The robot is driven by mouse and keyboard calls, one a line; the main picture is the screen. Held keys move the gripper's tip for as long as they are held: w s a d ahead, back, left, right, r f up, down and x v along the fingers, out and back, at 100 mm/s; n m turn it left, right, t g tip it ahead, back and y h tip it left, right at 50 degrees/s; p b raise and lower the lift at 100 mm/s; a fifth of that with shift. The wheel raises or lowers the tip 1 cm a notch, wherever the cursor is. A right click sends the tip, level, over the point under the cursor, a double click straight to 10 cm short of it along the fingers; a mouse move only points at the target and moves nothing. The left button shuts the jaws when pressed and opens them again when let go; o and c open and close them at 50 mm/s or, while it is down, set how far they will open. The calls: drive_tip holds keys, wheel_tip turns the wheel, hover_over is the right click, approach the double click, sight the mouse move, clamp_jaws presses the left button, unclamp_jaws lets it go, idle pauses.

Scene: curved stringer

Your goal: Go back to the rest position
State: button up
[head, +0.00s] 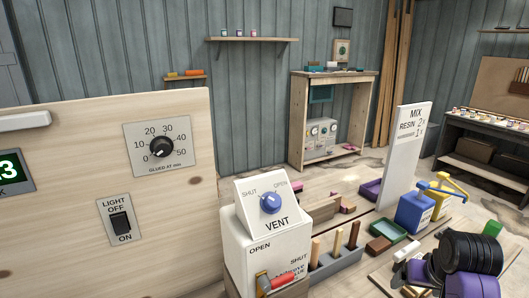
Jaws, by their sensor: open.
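My gripper does not show in the head view. A black and purple part of my arm fills the lower right corner and hides some of the bench there. What lies beneath and behind it is hidden.
A white VENT box (264,240) with a blue knob (270,203) and a red-handled lever (278,281) stands front centre. A wooden panel (85,210) with a dial and light switch is at left. The bench holds a tool rack (345,258), MIX sign (408,150), blue (412,214) and yellow dispensers (437,203).

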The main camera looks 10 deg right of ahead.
drive_tip(key=w+d+r+t+h, duration=0.2)
drive_tip(key=w+r+t, duration=0.2)
drive_tip(key=w+r, duration=0.1)
drive_tip(key=s+a+f+n+t+b, duration=0.1)
drive_tip(key=s+a+f+n+t, duration=0.1)
drive_tip(key=s+a+t, duration=1)
drive_tip(key=s+a+f+n+g+y, duration=0.1)
drive_tip(key=s+a, duration=0.3)
drive_tip(key=s, duration=0.6)
drive_tip(key=s+a+f+n+g+y+b, duration=0.1)
drive_tip(key=s+a+g, duration=0.2)
drive_tip(key=s, duration=0.7)
drive_tip(key=s+a+f+n+g+y, duration=0.1)
drive_tip(key=s+a+g+y, duration=0.1)
drive_tip(key=s+a, duration=0.4)
drive_tip(key=s, duration=0.4)
drive_tip(key=shift+s+a, duration=0.2)
drive_tip(key=shift+a, duration=0.1)
